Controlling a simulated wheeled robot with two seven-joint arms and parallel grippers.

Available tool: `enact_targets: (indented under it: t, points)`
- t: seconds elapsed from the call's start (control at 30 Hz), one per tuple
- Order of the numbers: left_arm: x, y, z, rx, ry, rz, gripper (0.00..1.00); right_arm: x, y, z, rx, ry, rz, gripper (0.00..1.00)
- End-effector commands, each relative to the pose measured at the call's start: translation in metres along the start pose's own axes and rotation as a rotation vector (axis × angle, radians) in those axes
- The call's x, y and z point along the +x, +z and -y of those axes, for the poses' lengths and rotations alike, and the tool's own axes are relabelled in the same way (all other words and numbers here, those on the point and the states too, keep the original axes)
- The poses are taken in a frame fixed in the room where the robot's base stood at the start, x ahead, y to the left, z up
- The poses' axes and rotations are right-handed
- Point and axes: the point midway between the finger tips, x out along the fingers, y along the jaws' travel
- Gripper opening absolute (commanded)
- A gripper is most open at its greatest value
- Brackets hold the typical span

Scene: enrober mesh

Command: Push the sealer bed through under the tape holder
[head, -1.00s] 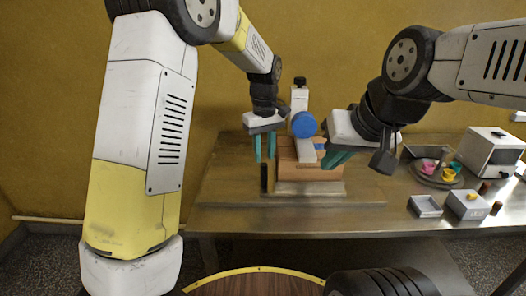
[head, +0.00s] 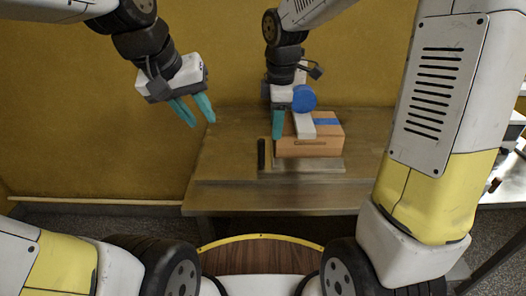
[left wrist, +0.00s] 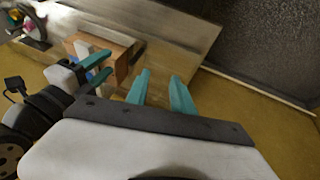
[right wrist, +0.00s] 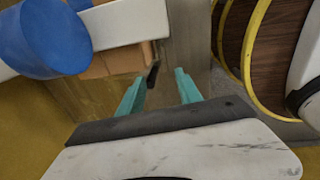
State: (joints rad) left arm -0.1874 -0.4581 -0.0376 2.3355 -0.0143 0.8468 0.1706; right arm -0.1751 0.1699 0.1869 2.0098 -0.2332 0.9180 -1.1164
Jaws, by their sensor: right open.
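The sealer bed, a grey metal plate (head: 325,165), lies on the table with a brown box (head: 318,149) on it. A dark upright handle (head: 262,153) stands at its left end. The tape holder, a white arm with a blue roll (head: 303,97), reaches over the box, which has a blue strip on top. My right gripper (head: 278,126) is open and empty, left of the roll and above the handle. In the right wrist view the handle (right wrist: 152,76) shows beyond and between its fingertips. My left gripper (head: 195,110) is open and empty, in the air left of the sealer.
The wooden table (head: 225,165) is clear to the left of the sealer and along its front edge. My right arm hides the table's right part in the head view. A yellow wall (head: 60,130) stands behind.

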Motion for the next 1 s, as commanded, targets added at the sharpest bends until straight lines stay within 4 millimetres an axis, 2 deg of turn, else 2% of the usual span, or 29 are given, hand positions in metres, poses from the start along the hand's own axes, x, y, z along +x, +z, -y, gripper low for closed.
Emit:
enact_targets:
  t: [0.03, 0.1, 0.3, 0.47, 0.8, 1.0]
  points:
    - [-0.008, 0.013, 0.006, 0.024, -0.001, -0.038, 0.29, 0.017, -0.01, -0.007, -0.095, -0.033, 0.006, 0.42]
    - [-0.014, 0.028, 0.011, 0.061, -0.006, -0.074, 0.29, 0.033, -0.021, -0.015, -0.214, -0.062, 0.01, 0.42]
    - [-0.019, 0.05, 0.018, 0.123, -0.021, -0.13, 0.29, 0.06, -0.038, -0.024, -0.401, -0.107, 0.009, 0.42]
    - [-0.019, 0.049, 0.018, 0.123, -0.019, -0.127, 0.29, 0.07, -0.041, -0.025, -0.441, -0.118, 0.008, 0.42]
    - [-0.019, 0.048, 0.018, 0.121, -0.019, -0.127, 0.29, 0.121, -0.038, -0.018, -0.438, -0.12, 0.009, 0.42]
    - [-0.019, 0.048, 0.018, 0.121, -0.019, -0.126, 0.29, 0.14, -0.038, -0.017, -0.438, -0.117, 0.009, 0.42]
